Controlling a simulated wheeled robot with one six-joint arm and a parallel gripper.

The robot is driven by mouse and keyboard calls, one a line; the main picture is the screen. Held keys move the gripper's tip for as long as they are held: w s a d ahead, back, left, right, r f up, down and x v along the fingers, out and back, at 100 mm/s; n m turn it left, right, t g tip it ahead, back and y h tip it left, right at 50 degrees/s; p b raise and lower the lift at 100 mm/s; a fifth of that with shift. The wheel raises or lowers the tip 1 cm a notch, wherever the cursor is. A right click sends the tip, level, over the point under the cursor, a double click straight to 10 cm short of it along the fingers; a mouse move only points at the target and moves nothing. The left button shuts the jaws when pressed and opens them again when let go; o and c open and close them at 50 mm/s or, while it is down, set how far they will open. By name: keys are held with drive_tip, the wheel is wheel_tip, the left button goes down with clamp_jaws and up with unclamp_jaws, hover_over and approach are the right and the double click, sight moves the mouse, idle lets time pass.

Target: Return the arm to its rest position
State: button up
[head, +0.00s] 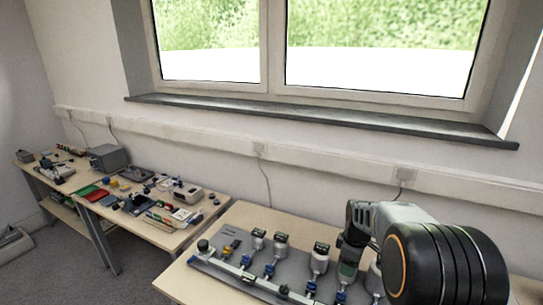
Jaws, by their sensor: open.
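My arm (405,225) reaches in from the right over the near table. A large black joint with an orange ring is closest to the camera, and a grey link runs behind it. The arm's dark far end, with my gripper (350,248), points down over the grey panel (215,268) on that table. The gripper is open; its fingers are small and dark, and I see nothing held between them. The black joint hides the right part of the panel and table.
The near table (245,213) carries the panel with several white units (320,258) and blue valves close under the arm. A farther bench (205,218) holds a crowd of small devices. A window sill (330,120) and wall duct (300,163) run behind. Grey floor (130,285) is free at left.

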drive_tip(key=s+a+r+m+t, duration=0.1)
drive_tip(key=s+a+r+m, duration=0.3)
drive_tip(key=s, duration=0.4)
drive_tip(key=s+a+r+m+t, duration=0.2)
drive_tip(key=s+a+r+m, duration=0.3)
drive_tip(key=s, duration=0.3)
drive_tip(key=shift+s+a+m+t+p, duration=0.25)
drive_tip(key=shift+a+m+p, duration=0.2)
drive_tip(key=shift+a+m, duration=0.3)
drive_tip(key=shift+c, duration=0.4)
